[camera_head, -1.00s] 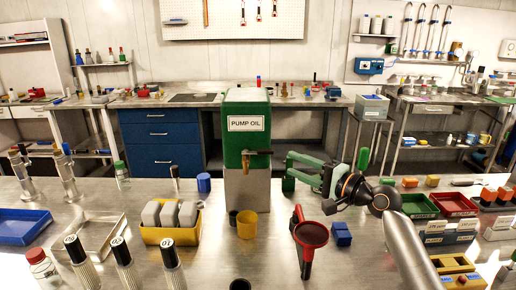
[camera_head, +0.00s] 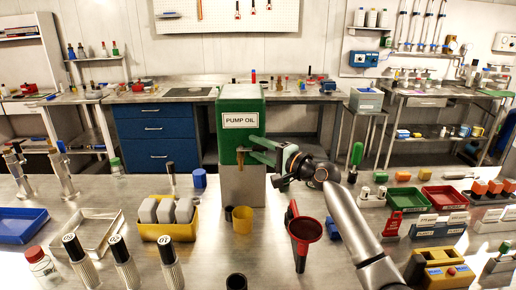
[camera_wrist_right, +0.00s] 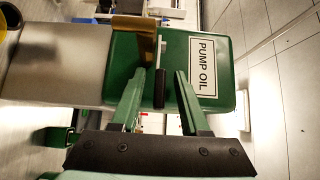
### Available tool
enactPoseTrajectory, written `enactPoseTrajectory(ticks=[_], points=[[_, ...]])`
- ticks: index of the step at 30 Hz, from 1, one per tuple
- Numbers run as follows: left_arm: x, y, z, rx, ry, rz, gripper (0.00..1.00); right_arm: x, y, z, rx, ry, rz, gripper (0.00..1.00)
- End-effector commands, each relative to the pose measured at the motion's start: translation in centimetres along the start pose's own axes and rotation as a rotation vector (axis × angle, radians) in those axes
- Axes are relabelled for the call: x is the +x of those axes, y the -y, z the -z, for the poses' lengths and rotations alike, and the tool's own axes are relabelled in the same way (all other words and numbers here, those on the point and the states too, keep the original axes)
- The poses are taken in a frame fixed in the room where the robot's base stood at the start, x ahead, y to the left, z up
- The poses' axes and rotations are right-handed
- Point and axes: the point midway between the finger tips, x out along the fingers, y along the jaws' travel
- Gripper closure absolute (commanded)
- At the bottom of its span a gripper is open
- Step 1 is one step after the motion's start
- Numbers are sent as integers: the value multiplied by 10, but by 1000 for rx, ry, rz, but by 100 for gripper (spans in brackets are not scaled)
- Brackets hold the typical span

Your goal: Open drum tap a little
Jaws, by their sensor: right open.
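The green drum (camera_head: 240,105) labelled PUMP OIL stands on a grey stand (camera_head: 243,185) at the middle of the steel table. Its brass tap (camera_head: 240,155) sticks out of the front. In the right wrist view the brass tap (camera_wrist_right: 133,38) and its dark handle (camera_wrist_right: 159,88) are close. My right gripper (camera_head: 252,149) reaches the tap from the right. It is open, and in the wrist view its green fingers (camera_wrist_right: 160,78) stand on either side of the handle, nearer on the left. I cannot tell if a finger touches it. My left gripper is not in view.
A yellow cup (camera_head: 242,220) and a dark cup (camera_head: 228,213) stand below the tap. A red funnel (camera_head: 304,231) stands right of them, under my right arm. A yellow bin (camera_head: 168,232) with grey blocks is to the left.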

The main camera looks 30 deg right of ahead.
Motion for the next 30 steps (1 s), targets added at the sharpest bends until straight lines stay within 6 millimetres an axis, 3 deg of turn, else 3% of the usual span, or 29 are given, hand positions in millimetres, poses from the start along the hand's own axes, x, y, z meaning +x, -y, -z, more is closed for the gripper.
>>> enactPoseTrajectory(ticks=[4,15,30], points=[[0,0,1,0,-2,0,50,0,0,0,0,0,0,57],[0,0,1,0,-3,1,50,0,0,0,0,0,-1,99],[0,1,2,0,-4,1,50,0,0,0,1,1,-1,100]])
